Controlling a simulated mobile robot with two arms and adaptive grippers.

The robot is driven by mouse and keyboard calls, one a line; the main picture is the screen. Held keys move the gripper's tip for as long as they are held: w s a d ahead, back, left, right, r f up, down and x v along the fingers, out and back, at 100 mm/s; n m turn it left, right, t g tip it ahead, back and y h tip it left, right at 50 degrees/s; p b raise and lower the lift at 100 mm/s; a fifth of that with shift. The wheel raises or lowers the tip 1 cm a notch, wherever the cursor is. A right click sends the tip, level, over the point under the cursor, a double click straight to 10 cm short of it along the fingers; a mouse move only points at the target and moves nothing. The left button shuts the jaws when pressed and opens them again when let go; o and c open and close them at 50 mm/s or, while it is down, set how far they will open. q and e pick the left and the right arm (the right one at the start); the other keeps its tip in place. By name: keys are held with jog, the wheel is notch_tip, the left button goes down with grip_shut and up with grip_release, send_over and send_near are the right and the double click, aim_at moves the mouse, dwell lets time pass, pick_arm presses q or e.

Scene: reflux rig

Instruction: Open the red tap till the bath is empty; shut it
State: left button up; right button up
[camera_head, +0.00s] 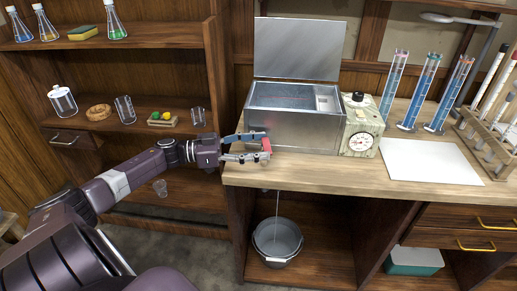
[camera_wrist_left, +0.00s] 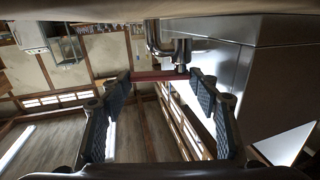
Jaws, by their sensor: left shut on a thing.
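The bath (camera_head: 292,131) is a metal box with its lid raised, standing on the wooden bench. The red tap (camera_head: 266,146) is at its lower left front corner. My left gripper (camera_head: 262,147) is shut on the tap's red handle. In the left wrist view the red handle (camera_wrist_left: 156,76) lies crosswise between the fingertips, below a bent metal pipe (camera_wrist_left: 160,40). A thin stream (camera_head: 277,205) falls from the tap side into a grey bucket (camera_head: 266,252) below the bench. The water level in the bath is hard to tell. My right gripper is out of view.
A dial unit (camera_head: 362,128) stands right of the bath. Further right are tall cylinders with blue liquid (camera_head: 427,86), a white sheet (camera_head: 430,160) and a tube rack (camera_head: 490,135). Shelves with glassware (camera_head: 124,109) stand at left.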

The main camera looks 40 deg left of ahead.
pick_arm(q)
jog(key=shift+f, duration=0.1)
jog(key=o, duration=1.2)
jog(key=shift+c, duration=0.2)
jog(key=v, duration=1.2)
